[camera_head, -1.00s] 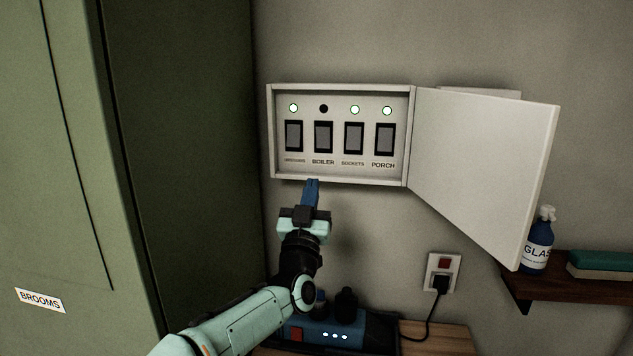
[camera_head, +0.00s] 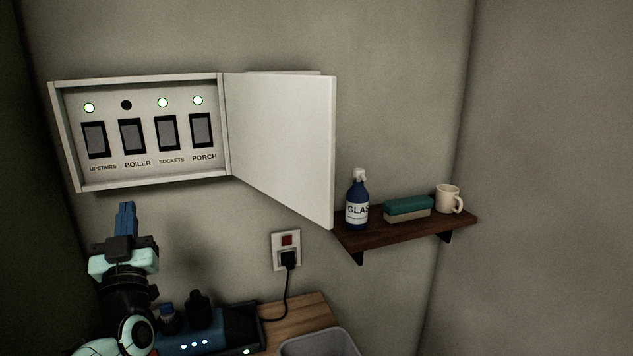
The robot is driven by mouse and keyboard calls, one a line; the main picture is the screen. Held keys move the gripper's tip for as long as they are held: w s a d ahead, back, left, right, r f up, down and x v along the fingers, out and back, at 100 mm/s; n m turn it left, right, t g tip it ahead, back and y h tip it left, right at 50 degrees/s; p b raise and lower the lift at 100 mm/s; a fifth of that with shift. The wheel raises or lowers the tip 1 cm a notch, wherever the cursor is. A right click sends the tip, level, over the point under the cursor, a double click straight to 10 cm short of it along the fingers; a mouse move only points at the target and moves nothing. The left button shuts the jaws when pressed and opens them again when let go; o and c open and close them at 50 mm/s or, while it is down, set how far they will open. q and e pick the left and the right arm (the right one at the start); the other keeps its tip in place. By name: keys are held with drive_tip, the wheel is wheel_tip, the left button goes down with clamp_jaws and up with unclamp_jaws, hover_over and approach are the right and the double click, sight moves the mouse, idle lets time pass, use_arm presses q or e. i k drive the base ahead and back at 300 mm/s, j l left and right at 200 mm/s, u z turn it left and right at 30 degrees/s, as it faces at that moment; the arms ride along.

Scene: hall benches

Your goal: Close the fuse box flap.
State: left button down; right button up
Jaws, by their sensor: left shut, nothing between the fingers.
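The fuse box (camera_head: 224,128) is on the wall at the left, with several dark switches and small lamps above them. The lamp over BOILER is dark; the others are lit. Its white flap (camera_head: 285,140) is hinged on the right side and stands wide open, out from the wall. My left gripper (camera_head: 126,208) is shut and empty, pointing up below the box, left of the flap and apart from it. My right gripper is not in view.
A dark wooden shelf (camera_head: 400,234) right of the flap holds a blue spray bottle (camera_head: 357,206), a green-topped sponge (camera_head: 407,208) and a mug (camera_head: 448,198). A socket with a plug (camera_head: 287,250) is below the flap.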

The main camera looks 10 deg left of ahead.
sight(282, 128)
drive_tip(key=k+l, duration=0.7)
drive_tip(key=k, duration=0.15)
